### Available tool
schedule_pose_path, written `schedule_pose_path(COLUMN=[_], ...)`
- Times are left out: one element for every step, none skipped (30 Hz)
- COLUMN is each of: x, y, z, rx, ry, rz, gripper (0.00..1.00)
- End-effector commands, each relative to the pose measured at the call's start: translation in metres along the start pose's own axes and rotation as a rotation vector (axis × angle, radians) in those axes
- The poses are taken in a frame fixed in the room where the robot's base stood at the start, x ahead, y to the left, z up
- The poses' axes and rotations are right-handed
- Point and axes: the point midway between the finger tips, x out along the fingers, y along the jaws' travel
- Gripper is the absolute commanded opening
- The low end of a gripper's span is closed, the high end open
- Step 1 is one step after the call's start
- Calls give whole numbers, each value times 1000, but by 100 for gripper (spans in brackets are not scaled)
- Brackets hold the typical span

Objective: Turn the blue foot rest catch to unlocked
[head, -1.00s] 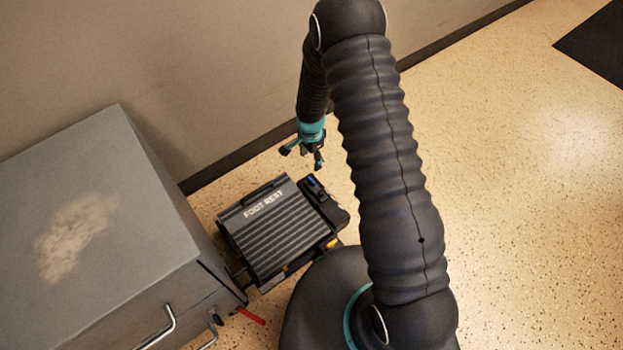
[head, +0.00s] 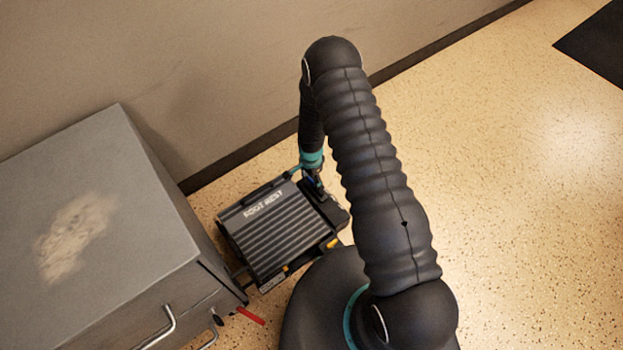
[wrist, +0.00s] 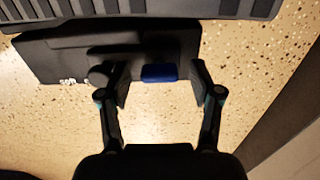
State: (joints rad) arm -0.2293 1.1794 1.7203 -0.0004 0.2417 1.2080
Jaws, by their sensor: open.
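The foot rest (head: 275,235) is a dark ribbed platform on the floor, lettered "FOOT REST". The blue catch (wrist: 160,73) sits on a black side plate (wrist: 50,58) along the foot rest's edge. In the wrist view it lies between the fingertips of my gripper (wrist: 158,85), with the fingers apart on either side and not closed on it. A dark round knob shows left of the catch, by the left finger. In the head view my gripper (head: 312,180) is down at the side plate, and the catch is mostly hidden behind it.
A grey metal cabinet (head: 120,220) with a worn patch stands left of the foot rest. A red lever (head: 250,316) sticks out near its lower corner. The wall (head: 230,80) is close behind. Open speckled floor (head: 500,220) lies to the right.

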Motion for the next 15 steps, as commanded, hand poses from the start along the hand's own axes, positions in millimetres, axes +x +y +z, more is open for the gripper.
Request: schedule_pose_path(x=[1, 1, 1, 1, 1, 1, 1, 1, 1, 1, 1, 1, 1, 1, 1], y=[0, 0, 0, 0, 0, 0, 0, 0, 0, 0, 0, 0, 0, 0, 0], z=[0, 0, 0, 0, 0, 0, 0, 0, 0, 0, 0, 0, 0, 0, 0], rx=[0, 0, 0, 0, 0, 0, 0, 0, 0, 0, 0, 0, 0, 0, 0], ry=[0, 0, 0, 0, 0, 0, 0, 0, 0, 0, 0, 0, 0, 0, 0], rz=[0, 0, 0, 0, 0, 0, 0, 0, 0, 0, 0, 0, 0, 0, 0], gripper=[65, 65, 65, 65, 65, 65, 65, 62, 52, 45, 37, 27, 20, 12, 5])
